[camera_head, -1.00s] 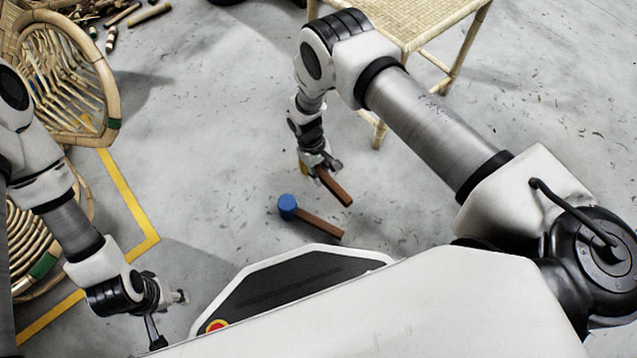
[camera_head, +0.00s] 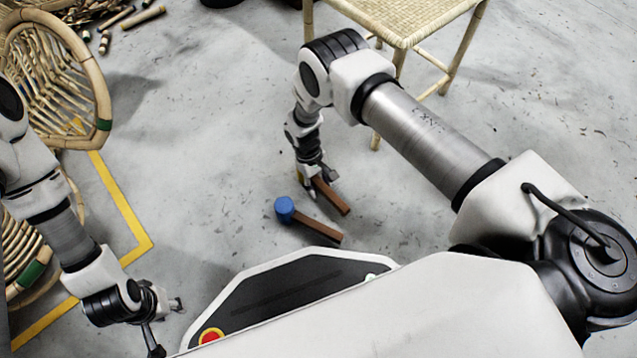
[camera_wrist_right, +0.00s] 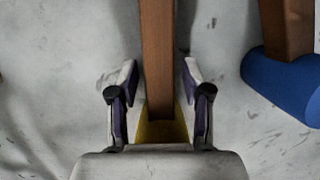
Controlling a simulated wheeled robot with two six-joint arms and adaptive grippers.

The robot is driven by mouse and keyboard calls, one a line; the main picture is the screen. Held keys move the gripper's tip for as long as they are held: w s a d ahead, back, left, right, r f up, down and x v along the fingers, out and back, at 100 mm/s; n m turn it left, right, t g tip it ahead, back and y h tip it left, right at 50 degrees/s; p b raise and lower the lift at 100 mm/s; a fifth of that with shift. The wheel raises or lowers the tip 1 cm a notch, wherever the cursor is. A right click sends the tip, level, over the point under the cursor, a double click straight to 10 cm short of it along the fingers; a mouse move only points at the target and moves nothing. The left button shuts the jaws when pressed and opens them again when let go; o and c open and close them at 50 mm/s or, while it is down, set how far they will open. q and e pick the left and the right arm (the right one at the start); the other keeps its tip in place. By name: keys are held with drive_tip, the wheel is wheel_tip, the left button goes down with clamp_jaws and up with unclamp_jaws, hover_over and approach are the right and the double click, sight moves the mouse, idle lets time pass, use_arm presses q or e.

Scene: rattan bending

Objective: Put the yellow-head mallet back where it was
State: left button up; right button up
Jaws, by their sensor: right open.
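The yellow-head mallet shows its brown handle (camera_head: 331,196) beside the blue-head mallet, nearly parallel to it. Its yellow head (camera_wrist_right: 160,132) is partly hidden by my right gripper. My right gripper (camera_head: 317,178) points down over the head end. In the right wrist view, its two fingers (camera_wrist_right: 160,95) stand apart on either side of the handle (camera_wrist_right: 158,60), with visible gaps. The mallet appears to lie on the floor. My left gripper (camera_head: 166,324) is at lower left, fingers spread, with nothing between them.
The blue-head mallet (camera_head: 285,208) lies on the floor, close to the yellow one. A woven stool (camera_head: 410,20) stands behind my right arm. Rattan chairs (camera_head: 60,75) are at left, near a yellow floor line (camera_head: 122,205). The floor left of the mallets is clear.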

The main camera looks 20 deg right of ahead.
drive_tip(key=shift+r+p, duration=0.3)
drive_tip(key=shift+r, duration=0.05)
drive_tip(key=p+v, duration=0.4)
drive_tip(key=v, duration=0.7)
drive_tip(key=shift+p, duration=0.4)
drive_tip(key=shift+w+r, duration=0.15)
drive_tip(key=shift+r, duration=0.2)
drive_tip(key=s+d+f+m+t+y, duration=0.1)
drive_tip(key=s+d, duration=0.3)
drive_tip(key=s, duration=0.4)
drive_tip(key=s+d+m+t, duration=0.1)
drive_tip(key=s+d+m, duration=0.15)
drive_tip(key=s, duration=0.45)
drive_tip(key=s+d+r+t, duration=0.1)
drive_tip(key=s+d+r, duration=0.1)
drive_tip(key=s+r, duration=0.5)
drive_tip(key=s+m, duration=0.1)
drive_tip(key=s, duration=0.2)
drive_tip(key=shift+s+d, duration=0.3)
drive_tip(key=shift+r, duration=0.1)
